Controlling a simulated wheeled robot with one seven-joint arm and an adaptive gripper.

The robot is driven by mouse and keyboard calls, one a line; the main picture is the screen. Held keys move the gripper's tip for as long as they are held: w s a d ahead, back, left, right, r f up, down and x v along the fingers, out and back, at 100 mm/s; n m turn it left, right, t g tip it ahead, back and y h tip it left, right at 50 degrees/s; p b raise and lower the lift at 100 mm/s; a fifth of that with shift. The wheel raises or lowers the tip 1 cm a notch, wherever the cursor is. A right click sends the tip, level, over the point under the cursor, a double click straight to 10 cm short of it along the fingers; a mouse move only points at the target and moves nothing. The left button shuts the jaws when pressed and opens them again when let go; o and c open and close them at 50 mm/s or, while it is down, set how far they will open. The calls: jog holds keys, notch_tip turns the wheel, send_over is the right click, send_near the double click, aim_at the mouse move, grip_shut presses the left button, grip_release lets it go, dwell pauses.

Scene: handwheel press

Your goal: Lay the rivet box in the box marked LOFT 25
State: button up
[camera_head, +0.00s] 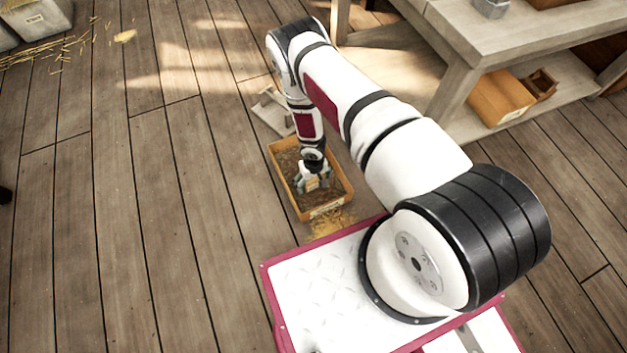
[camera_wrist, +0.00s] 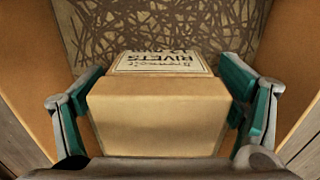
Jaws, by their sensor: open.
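The rivet box (camera_wrist: 155,120) is a small brown carton with a white label reading RIVETS, upside down in the wrist view. It sits inside an open orange-brown box (camera_head: 328,208) on the floor, whose bottom looks dark with straw-like strands. The open box's side wall shows in the wrist view (camera_wrist: 288,55). A pale label is on its front wall, too small to read. My gripper (camera_head: 314,182) reaches down into this box, open, with its green-padded fingers (camera_wrist: 165,95) on either side of the rivet box. The rivet box's underside is hidden.
Straw-coloured litter (camera_head: 332,222) lies at the box's front. A pale piece (camera_head: 272,112) lies just behind it. A workbench (camera_head: 470,60) stands at right, with an orange box (camera_head: 500,97) on its lower shelf. Grey bins (camera_head: 38,20) stand far left. The left floor is mostly clear.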

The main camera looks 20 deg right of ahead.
notch_tip(320, 180, up, 12)
jog(key=p, duration=0.5)
jog(key=shift+r, duration=0.15)
jog(key=shift+w+r, duration=0.2)
jog(key=shift+r, duration=0.1)
jog(key=w+d+r+h, duration=0.15)
jog(key=w+r, duration=0.25)
jog(key=r, duration=0.7)
jog(key=w+d+r+h, duration=0.15)
jog(key=w+r, duration=0.25)
jog(key=r, duration=0.7)
jog(key=s+d+r+m, duration=0.1)
jog(key=s+r, duration=0.2)
jog(key=r, duration=0.7)
jog(key=s+d+r+m, duration=0.1)
jog(key=s+r, duration=0.1)
jog(key=r, duration=0.9)
jog(key=s+a+r+y, duration=0.1)
jog(key=s+a+r, duration=0.1)
jog(key=s+r, duration=1.35)
jog(key=s+a+r+y, duration=0.1)
jog(key=s+a, duration=0.1)
jog(key=s, duration=0.7)
jog(key=s+a+r+y, duration=0.1)
jog(key=s, duration=0.8)
jog(key=shift+s+a+r+n, duration=0.2)
jog(key=shift+a+r+n, duration=0.15)
jog(key=shift+r+n, duration=0.05)
